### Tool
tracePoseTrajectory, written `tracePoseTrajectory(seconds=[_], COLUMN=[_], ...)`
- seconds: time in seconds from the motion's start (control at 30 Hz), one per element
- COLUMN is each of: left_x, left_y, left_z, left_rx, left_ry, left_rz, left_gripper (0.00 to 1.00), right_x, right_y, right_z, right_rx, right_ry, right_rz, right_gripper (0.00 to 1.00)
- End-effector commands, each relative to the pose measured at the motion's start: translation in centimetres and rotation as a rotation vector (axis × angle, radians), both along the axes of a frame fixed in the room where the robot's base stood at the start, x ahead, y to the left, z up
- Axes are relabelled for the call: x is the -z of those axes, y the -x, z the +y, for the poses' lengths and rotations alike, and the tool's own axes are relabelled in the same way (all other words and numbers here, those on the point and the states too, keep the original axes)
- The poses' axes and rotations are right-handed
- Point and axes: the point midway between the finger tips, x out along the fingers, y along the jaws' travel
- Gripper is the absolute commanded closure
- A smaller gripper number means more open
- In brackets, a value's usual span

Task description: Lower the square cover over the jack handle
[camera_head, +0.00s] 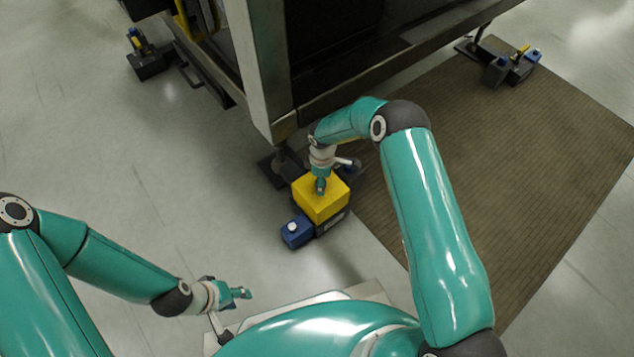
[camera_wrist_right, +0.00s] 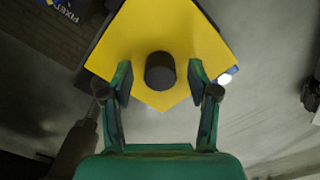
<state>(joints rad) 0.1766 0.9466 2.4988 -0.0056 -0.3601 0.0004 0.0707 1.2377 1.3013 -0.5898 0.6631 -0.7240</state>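The square yellow cover (camera_head: 322,200) sits over a dark jack base below the corner of the large frame. It hides whatever is under it, and I cannot see the jack handle. My right gripper (camera_head: 321,186) is directly above the cover. In the right wrist view the cover (camera_wrist_right: 185,30) has a dark round knob (camera_wrist_right: 160,72) on its top. My right gripper (camera_wrist_right: 160,75) is open, one finger on each side of the knob, with a gap on both sides. My left gripper (camera_head: 241,294) is low at the left, away from the cover; its finger opening is unclear.
A blue box (camera_head: 297,232) with a white button is beside the covered jack. Uncovered jack units stand at the far left (camera_head: 147,60) and far right (camera_head: 512,66). A brown ribbed mat (camera_head: 530,170) lies at the right. The grey floor (camera_head: 130,150) at left is mostly clear.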

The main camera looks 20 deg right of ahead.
Motion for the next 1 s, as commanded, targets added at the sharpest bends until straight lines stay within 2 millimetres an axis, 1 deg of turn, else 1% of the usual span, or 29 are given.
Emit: tracePoseTrajectory(seconds=[0.27,0.37,0.43,0.57,0.83,1.0], left_x=[0.0,-0.1,-0.1,-0.1,0.0,0.0], left_y=[0.0,0.0,0.0,0.0,0.0,0.0], left_z=[0.0,0.0,0.0,0.0,0.0,0.0], left_rx=[0.0,0.0,0.0,0.0,0.0,0.0], left_ry=[0.0,0.0,0.0,0.0,0.0,0.0], left_rz=[0.0,0.0,0.0,0.0,0.0,0.0], left_gripper=[0.6,0.6,0.6,0.6,0.6,0.6], right_x=[0.0,-0.3,-0.9,-2.9,-8.3,-10.8], right_y=[0.1,0.0,0.0,0.0,0.2,0.3], right_z=[0.0,0.0,0.0,0.0,0.0,0.0], right_rx=[0.0,0.0,0.0,-0.001,0.0,0.0], right_ry=[0.0,0.0,0.0,0.0,0.0,0.0], right_rz=[0.001,0.001,0.0,-0.003,-0.003,-0.001], right_gripper=[0.37,0.37,0.37,0.37,0.37,0.37])
